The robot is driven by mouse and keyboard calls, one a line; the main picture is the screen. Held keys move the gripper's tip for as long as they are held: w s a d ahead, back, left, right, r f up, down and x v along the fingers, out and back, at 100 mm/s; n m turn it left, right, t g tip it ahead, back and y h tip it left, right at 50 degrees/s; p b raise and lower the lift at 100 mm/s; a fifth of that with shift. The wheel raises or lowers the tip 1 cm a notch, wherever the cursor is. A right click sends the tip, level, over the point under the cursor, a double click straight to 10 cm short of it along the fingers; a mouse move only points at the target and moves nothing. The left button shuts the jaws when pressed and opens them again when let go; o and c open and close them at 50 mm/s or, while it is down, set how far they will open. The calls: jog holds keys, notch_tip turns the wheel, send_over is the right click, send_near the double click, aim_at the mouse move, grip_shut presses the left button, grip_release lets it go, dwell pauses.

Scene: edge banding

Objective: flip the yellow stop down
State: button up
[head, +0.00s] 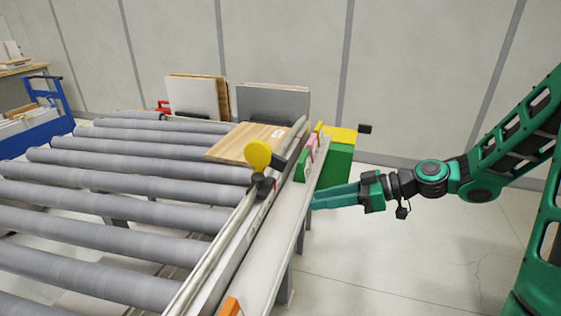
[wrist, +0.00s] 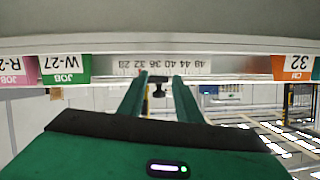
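My gripper (head: 316,201) reaches in from the right, at the outer side of the rail, apart from the stop. In the wrist view, my gripper (wrist: 160,79) shows two green fingers spread apart with nothing held. The yellow stop is not seen in the wrist view.
A wood board (head: 250,143) lies on the grey rollers (head: 130,192). Coloured tags stand along the rail, including an orange one (head: 230,307). A scale strip (wrist: 165,66) and an orange tag (wrist: 293,67) show upside down.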

aim_at(281, 157)
jog(key=w+a+r+n+t+y, duration=0.1)
jog(key=w+r+t+y, duration=0.25)
jog(key=r, duration=0.35)
jog(key=shift+g+y, duration=0.35)
jog(key=shift+g, duration=0.1)
jog(key=x, duration=1.1)
jog(key=shift+w+d, duration=0.1)
jog(key=shift+w, duration=0.05)
grip_shut()
